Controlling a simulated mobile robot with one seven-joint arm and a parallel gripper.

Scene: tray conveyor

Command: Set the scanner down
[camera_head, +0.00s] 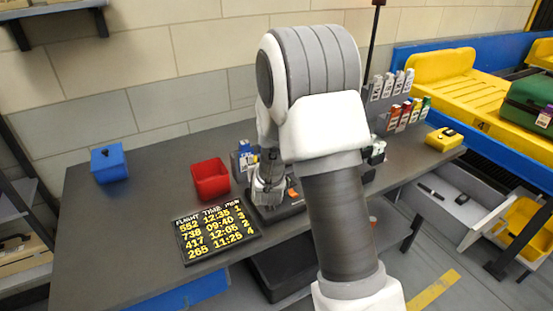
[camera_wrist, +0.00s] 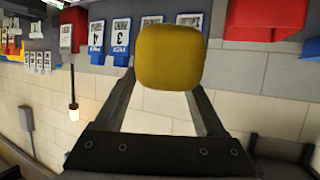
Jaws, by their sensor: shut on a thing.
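My gripper (camera_wrist: 170,75) is shut on a yellow, rounded block, which I take to be the scanner (camera_wrist: 171,56); only its blunt yellow end shows in the wrist view. In the head view my gripper (camera_head: 268,192) is low over the front part of the dark table (camera_head: 125,215), above a black base (camera_head: 287,209). My arm covers much of this spot. The scanner cannot be made out there, and I cannot tell whether it touches the base.
A red bin (camera_head: 210,180) and a flight board (camera_head: 216,228) stand left of my gripper. A blue bin (camera_head: 109,163) is farther left. Tag racks (camera_head: 391,100) and a yellow device (camera_head: 444,139) are at right, before a yellow conveyor (camera_head: 460,85). The table's left part is clear.

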